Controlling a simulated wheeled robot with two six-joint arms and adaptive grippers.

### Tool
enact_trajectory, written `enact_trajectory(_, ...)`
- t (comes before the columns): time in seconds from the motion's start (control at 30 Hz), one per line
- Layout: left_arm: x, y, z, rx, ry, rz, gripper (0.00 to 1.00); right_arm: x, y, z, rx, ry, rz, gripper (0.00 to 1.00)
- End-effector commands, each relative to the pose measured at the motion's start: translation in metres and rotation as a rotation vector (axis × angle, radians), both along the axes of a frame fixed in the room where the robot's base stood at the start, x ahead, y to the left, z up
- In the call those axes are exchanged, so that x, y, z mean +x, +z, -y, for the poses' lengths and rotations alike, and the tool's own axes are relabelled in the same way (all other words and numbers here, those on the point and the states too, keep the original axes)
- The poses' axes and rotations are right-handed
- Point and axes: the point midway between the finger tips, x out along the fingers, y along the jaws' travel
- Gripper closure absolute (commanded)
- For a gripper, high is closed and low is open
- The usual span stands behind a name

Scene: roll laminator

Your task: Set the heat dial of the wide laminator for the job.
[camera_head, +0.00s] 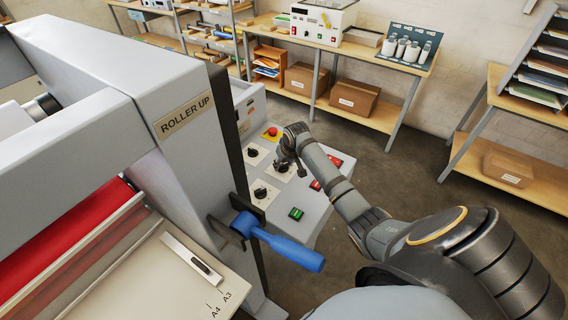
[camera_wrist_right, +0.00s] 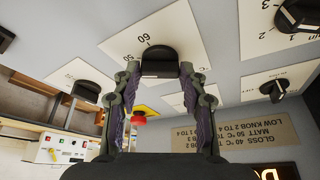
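The wide laminator (camera_head: 180,90) stands at the left, marked ROLLER UP, with a grey control panel (camera_head: 310,212) on its right side. In the wrist view a black dial (camera_wrist_right: 158,60) sits on a white plate with 50 and 60 showing. My right gripper (camera_wrist_right: 160,72) has one fingertip on each side of this dial, close against it. In the head view the right gripper (camera_head: 287,160) reaches down onto the panel and partly covers the dial there. My left gripper is out of view.
Other black dials (camera_head: 260,193) and a red stop button (camera_head: 272,132) are close by. Green (camera_head: 296,214) and red buttons sit on the panel's right. A blue-handled lever (camera_head: 285,247) sticks out in front. A printed notice (camera_wrist_right: 235,133) gives gloss and matt temperatures.

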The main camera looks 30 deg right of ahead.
Motion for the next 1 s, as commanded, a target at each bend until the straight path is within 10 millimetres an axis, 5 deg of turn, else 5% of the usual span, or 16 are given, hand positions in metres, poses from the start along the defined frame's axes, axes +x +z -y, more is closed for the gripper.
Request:
enact_trajectory(0.13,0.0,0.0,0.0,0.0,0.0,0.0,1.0,0.0,0.0,0.0,0.0,0.0,0.001,0.36)
enact_trajectory(0.47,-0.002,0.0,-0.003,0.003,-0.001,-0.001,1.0,-0.001,0.003,0.0,-0.001,0.001,0.001,0.36)
enact_trajectory(1.0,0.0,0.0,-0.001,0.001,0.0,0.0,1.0,-0.041,0.101,-0.005,-0.003,0.001,0.002,0.36)
